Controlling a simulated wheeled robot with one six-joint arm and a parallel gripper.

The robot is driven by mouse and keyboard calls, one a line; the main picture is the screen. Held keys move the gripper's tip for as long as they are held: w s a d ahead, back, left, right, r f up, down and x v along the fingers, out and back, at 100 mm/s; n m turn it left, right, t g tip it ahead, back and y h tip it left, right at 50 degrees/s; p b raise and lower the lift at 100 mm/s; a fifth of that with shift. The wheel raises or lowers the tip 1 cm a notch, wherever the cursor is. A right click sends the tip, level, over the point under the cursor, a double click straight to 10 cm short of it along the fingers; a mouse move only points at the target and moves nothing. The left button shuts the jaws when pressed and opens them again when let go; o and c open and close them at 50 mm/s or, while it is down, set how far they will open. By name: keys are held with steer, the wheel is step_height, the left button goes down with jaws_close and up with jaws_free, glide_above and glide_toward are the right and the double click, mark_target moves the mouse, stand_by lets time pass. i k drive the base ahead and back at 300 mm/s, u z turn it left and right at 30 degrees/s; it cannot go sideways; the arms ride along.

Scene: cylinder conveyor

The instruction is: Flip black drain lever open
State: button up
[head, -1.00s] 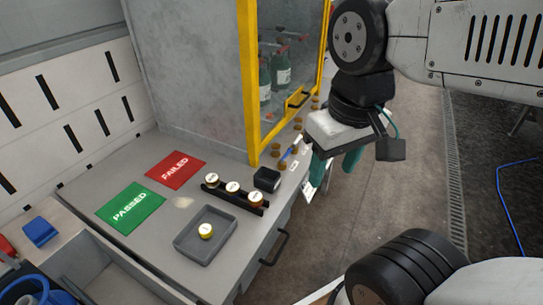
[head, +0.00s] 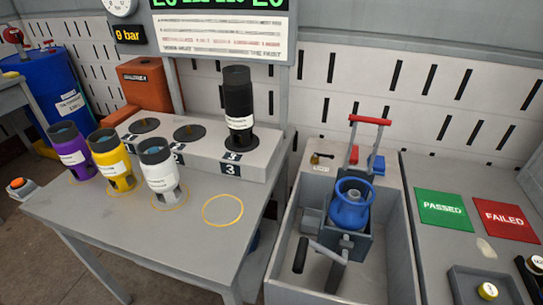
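A small dark lever (head: 322,156) with a brass-coloured end lies on the back ledge of a grey tub (head: 281,262). A small label (head: 321,169) sits just in front of it, too small to read with certainty. The lever looks about level with the ledge; I cannot tell whether it is open or shut. My gripper is not in view.
A red-topped handle (head: 370,120) rises behind. Purple (head: 79,157), yellow (head: 111,160) and white (head: 160,170) cylinders stand on the left table; a black cylinder (head: 238,100) stands on the raised block.

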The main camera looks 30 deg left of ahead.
mark_target(316, 155)
steer(key=u, duration=0.1)
steer(key=i, duration=0.2)
steer(key=u, duration=0.8)
steer(key=k, duration=1.35)
steer(key=u, duration=0.8)
steer(key=i, duration=1.9)
steer(key=z, duration=0.9)
